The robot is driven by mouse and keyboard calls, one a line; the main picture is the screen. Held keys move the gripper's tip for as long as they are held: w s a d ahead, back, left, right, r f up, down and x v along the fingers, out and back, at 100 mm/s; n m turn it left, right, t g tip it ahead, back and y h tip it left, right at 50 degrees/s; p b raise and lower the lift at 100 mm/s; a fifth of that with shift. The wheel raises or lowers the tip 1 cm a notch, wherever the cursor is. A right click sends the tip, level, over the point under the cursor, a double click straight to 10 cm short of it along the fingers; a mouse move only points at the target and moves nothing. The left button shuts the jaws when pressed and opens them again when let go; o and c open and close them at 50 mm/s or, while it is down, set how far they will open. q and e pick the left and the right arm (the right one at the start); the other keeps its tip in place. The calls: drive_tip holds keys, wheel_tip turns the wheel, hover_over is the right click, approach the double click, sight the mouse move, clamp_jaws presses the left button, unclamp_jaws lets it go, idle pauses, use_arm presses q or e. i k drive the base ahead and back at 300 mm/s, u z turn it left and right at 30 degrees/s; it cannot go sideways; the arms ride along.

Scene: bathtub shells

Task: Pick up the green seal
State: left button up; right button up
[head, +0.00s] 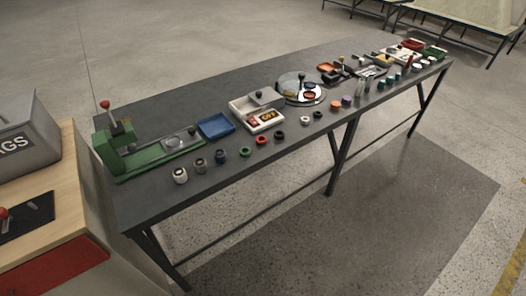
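A small green ring (245,152), which looks like the green seal, lies on the dark grey table (150,200) near its front edge. Neither of my grippers is in view.
A green press (125,160) with a red-knobbed lever stands at the table's left end. Behind the row are a blue tray (216,125), a white tray (258,118) and a round silver fixture (300,92). A wooden-topped bench (60,180) stands at left. The floor in front is clear.

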sight(244, 156)
drive_tip(key=z, duration=1.45)
drive_tip(key=i, duration=3.15)
drive_tip(key=u, duration=3.75)
